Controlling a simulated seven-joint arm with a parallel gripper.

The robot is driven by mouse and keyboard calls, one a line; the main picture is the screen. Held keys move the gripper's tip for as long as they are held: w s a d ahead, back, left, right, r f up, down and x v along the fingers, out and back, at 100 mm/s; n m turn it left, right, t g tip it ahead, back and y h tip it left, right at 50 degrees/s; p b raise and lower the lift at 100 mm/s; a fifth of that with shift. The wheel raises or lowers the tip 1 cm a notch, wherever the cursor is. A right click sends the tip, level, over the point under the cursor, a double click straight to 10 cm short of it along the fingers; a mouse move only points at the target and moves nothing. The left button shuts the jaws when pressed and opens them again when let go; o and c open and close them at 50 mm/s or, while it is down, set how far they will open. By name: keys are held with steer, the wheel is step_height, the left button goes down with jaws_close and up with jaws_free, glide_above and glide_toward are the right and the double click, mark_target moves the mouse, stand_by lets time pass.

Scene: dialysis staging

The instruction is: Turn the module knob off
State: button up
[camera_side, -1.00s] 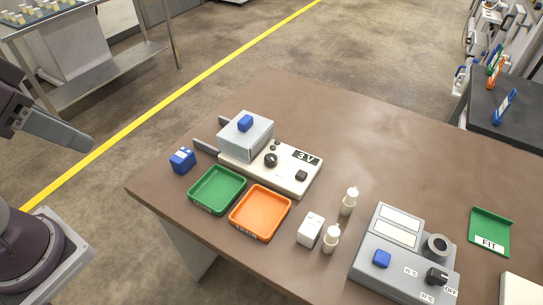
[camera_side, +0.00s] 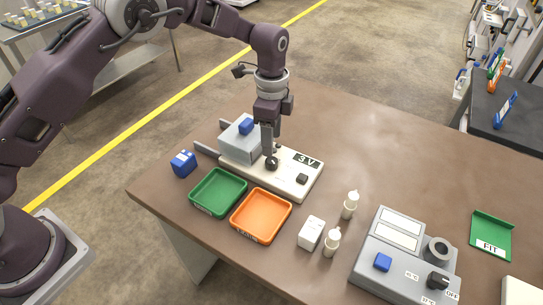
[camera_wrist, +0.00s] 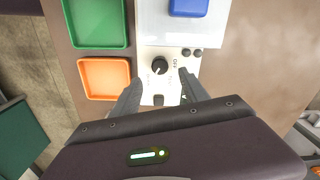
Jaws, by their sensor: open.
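A white module (camera_side: 291,184) marked "3V" stands on the brown table, with a grey box (camera_side: 236,143) on its left part. Its round black knob (camera_side: 271,163) shows at the front of the panel; in the wrist view the knob (camera_wrist: 159,65) has an "OFF" mark to its right. The knob's exact setting is too small to tell. My gripper (camera_side: 268,150) points down above the module, close to the knob. In the wrist view its open, empty fingers (camera_wrist: 164,88) lie apart, with the knob just beyond the tips.
A green tray (camera_side: 195,201) and an orange tray (camera_side: 240,230) lie in front of the module. A blue box (camera_side: 183,163) is at left. White bottles (camera_side: 350,205) and a white box (camera_side: 311,233) stand right. A grey unit (camera_side: 375,251) has another black knob (camera_side: 437,279) near "OFF". The table's back right is clear.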

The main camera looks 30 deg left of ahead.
mark_target(272, 160)
step_height(272, 160, down, 7)
steer(key=shift+f, duration=0.1)
jaws_close()
stand_by(0.3)
